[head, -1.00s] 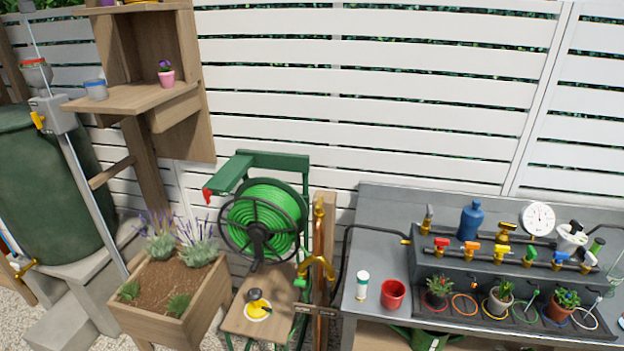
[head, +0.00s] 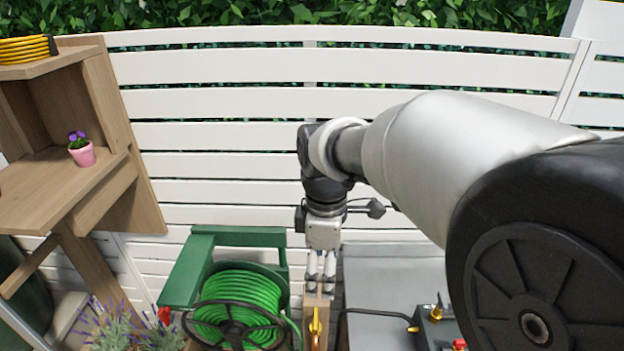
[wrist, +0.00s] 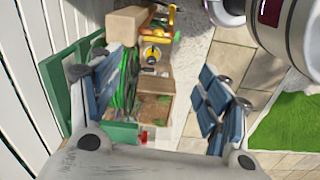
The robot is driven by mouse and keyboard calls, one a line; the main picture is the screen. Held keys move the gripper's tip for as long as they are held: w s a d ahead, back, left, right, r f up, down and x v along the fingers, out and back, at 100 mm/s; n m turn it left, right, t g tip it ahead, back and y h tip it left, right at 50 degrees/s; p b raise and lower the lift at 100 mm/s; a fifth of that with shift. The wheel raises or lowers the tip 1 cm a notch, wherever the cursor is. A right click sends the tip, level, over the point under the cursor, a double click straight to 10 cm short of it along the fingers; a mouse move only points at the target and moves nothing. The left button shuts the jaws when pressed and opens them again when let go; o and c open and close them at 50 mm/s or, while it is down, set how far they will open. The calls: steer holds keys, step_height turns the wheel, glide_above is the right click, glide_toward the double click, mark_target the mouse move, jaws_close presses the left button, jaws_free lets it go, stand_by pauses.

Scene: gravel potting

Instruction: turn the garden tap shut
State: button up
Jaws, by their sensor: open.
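The brass pipe (head: 316,326) of the garden tap stands against the wooden post (head: 321,312) at the bottom edge of the head view. The tap's outlet and handle are below that view. In the wrist view, brass tap parts (wrist: 163,24) show small near the top, beside the post's end (wrist: 125,22); the handle's position cannot be told. My gripper (head: 320,287) points down over the top of the post in the head view, apart from the tap. In the wrist view my gripper (wrist: 160,78) has its fingers spread wide, with nothing between them.
A green hose reel (head: 240,305) stands just left of the post. A grey bench (head: 375,318) with brass fittings is to the right, partly behind my arm. A wooden shelf (head: 60,190) with a pink pot (head: 82,154) is at left. The white fence (head: 215,105) is behind.

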mark_target(316, 318)
steer(key=shift+n, duration=0.6)
steer(key=f+b, duration=0.1)
steer(key=f, duration=0.5)
steer(key=f+b, duration=0.1)
steer(key=f, duration=0.5)
steer(key=w+a+f+b, duration=0.1)
steer(key=f+b, duration=0.1)
steer(key=f, duration=0.3)
steer(key=shift+a+f, duration=0.1)
steer(key=shift+f, duration=0.3)
steer(key=c, duration=1.1)
